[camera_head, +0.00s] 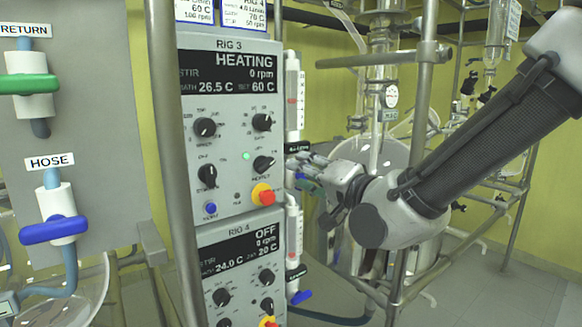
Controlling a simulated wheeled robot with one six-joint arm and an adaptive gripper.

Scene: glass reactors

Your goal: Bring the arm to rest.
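My arm (475,150) reaches in from the upper right, and its rounded wrist (400,212) is in front of the glass reactor. My gripper (302,168) points left toward the right edge of the RIG 3 control panel (232,187). Its fingertips are close to the panel's edge, near the lower right knob (263,163); I cannot tell whether they touch anything. The fingers are small and overlap in this view, so their opening is unclear. The RIG 3 display (232,75) reads HEATING, 0 rpm, 26.5 C, set 60 C, and a green light is lit.
The RIG 4 panel (240,255) below reads OFF. A RETURN valve (30,84) with a green handle and a HOSE valve (55,229) with a blue handle are at left. Metal posts, glassware and a reactor vessel (350,255) crowd around my wrist. Floor shows at lower right.

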